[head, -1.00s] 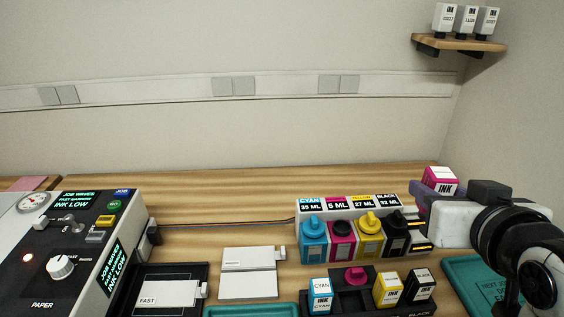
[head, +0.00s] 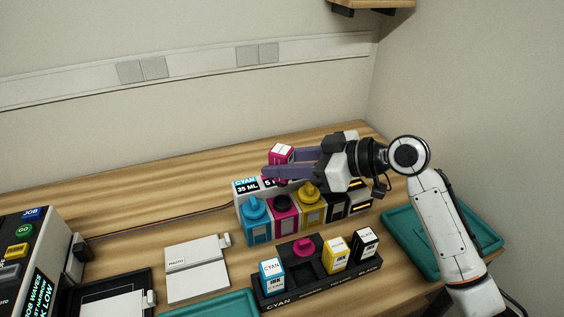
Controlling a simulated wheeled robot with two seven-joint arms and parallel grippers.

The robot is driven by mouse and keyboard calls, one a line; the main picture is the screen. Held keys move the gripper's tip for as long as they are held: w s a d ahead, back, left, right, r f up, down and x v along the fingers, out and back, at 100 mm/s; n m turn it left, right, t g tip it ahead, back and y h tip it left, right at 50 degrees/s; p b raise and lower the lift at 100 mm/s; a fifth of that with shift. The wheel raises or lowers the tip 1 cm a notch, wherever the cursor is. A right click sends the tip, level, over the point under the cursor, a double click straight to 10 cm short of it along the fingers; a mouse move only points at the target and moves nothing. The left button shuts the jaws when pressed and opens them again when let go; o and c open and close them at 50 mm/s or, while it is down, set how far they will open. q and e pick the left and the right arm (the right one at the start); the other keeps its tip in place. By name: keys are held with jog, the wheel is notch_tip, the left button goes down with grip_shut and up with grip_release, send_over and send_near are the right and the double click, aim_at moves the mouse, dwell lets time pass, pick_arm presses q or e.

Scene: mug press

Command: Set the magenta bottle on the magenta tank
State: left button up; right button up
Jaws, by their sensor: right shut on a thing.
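My right gripper (head: 272,165) reaches in from the right with its purple fingers shut on the magenta bottle (head: 281,152), a small box-like bottle with a white label. The bottle is held raised, and in the picture it shows just above the magenta tank's display. The magenta tank (head: 285,221) stands in the row between the cyan and yellow tanks, with a dark opening on top. The gripper's fingers hide part of the displays behind the tanks. The gap between bottle and tank is hard to judge. My left gripper is not in view.
The cyan tank (head: 257,224) and yellow tank (head: 312,208) have knobbed caps. A black rack (head: 318,284) in front holds cyan, yellow and black bottles and a magenta cap (head: 304,247). A teal tray (head: 402,232) lies at right, and a printer panel (head: 22,270) at left.

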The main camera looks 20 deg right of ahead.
aim_at(283, 185)
jog(key=shift+f+b, duration=1.85)
jog(key=shift+f, duration=0.3)
jog(key=shift+f+b, duration=0.3)
jog(key=shift+f, duration=0.05)
jog(key=shift+f+b, duration=0.3)
jog(key=shift+f, duration=0.1)
jog(key=shift+s, duration=0.1)
jog(key=shift+f, duration=0.55)
jog(key=o, duration=0.9)
jog(key=shift+r, duration=0.1)
